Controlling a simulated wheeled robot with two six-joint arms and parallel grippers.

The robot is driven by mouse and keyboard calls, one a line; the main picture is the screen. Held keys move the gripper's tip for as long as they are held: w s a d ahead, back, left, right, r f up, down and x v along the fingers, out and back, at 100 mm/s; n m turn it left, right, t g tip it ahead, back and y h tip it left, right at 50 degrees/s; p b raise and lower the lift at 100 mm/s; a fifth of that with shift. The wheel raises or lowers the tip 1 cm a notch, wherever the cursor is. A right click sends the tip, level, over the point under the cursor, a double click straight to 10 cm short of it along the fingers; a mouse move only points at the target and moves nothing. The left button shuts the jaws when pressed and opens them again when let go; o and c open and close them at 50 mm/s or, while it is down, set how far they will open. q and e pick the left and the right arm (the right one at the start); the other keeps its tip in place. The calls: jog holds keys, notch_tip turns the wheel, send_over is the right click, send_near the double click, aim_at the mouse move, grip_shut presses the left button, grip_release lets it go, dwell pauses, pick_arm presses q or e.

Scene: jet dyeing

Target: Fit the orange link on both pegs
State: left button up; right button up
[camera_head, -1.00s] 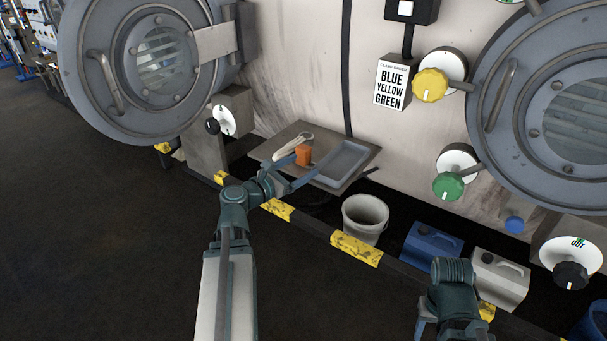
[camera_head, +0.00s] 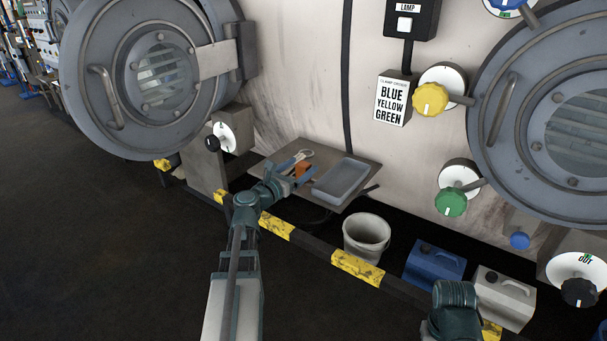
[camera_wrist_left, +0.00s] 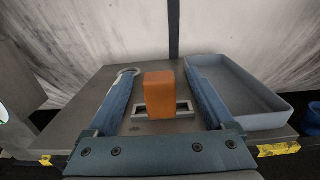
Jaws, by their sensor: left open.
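The orange link (camera_head: 302,171) is on a grey shelf against the machine's wall. In the left wrist view it is an upright orange block (camera_wrist_left: 160,94), with a grey rectangular frame with openings (camera_wrist_left: 183,108) around or beside its foot. My left gripper (camera_head: 290,176) is open, with one finger on each side of the orange link. A gap shows between the link and each finger in the left wrist view (camera_wrist_left: 160,72), so it is not gripped. I cannot make out the pegs. My right gripper is not in view; only part of my right arm shows at the bottom.
A grey tray (camera_head: 319,193) sits on the shelf (camera_head: 272,157) right of the link. A pale looped tool (camera_head: 298,155) lies behind it. A bucket (camera_head: 366,250), blue canister (camera_head: 432,278) and grey canister (camera_head: 500,302) stand below. A yellow-black rail (camera_head: 315,252) runs in front.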

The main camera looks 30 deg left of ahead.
pick_arm(q)
jog(key=w, duration=0.5)
jog(key=shift+w+d+f+b, duration=0.1)
jog(key=shift+w+f+b, duration=0.1)
jog(key=shift+f+b, duration=0.15)
jog(key=shift+s, duration=0.1)
grip_shut()
